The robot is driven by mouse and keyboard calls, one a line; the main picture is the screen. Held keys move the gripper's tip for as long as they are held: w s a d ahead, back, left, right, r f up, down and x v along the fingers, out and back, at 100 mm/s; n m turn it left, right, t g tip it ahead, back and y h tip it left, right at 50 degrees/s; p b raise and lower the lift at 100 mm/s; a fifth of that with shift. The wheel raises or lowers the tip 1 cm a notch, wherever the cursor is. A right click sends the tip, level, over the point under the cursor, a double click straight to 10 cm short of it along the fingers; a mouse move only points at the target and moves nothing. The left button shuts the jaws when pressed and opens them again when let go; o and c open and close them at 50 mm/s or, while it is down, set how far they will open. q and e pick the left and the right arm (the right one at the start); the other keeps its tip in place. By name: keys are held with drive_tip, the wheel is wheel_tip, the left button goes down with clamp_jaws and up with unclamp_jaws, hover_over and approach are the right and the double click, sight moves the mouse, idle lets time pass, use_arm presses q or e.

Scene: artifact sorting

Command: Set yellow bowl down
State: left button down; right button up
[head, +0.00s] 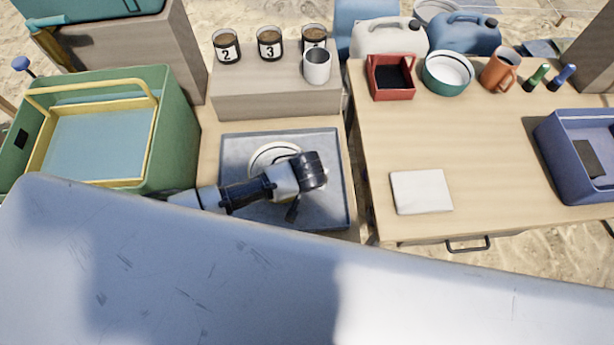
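A round, white-looking dish (268,155) with a thin dark ring shows in the grey tray area, partly hidden behind my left arm. Its outer side is covered, so I cannot tell whether it is the yellow bowl. No clearly yellow bowl is visible. My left arm comes in from the left over the grey tray (235,145). My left gripper (292,212) points down at the tray's front right part, with a small dark finger showing. I cannot tell whether it is open or holds the dish. My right gripper is not in view.
Numbered jars (270,44) and a grey cup (317,66) stand on a block behind the tray. A green box (170,130) is at left. The right table holds a red box (391,88), teal bowl (446,84), orange mug (497,72), white slab (421,191) and blue bin (562,160).

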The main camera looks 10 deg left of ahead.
use_arm(q)
drive_tip(key=shift+f, duration=0.4)
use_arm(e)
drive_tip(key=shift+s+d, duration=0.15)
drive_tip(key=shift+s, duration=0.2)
use_arm(q)
drive_tip(key=shift+f, duration=0.1)
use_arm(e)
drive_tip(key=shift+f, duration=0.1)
use_arm(q)
drive_tip(key=c, duration=1.3)
unclamp_jaws()
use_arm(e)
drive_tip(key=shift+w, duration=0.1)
use_arm(q)
drive_tip(key=shift+r, duration=0.2)
drive_tip(key=p+v, duration=0.1)
drive_tip(key=v, duration=1.1)
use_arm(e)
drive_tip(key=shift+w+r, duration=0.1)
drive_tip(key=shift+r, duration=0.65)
use_arm(q)
drive_tip(key=shift+f, duration=0.1)
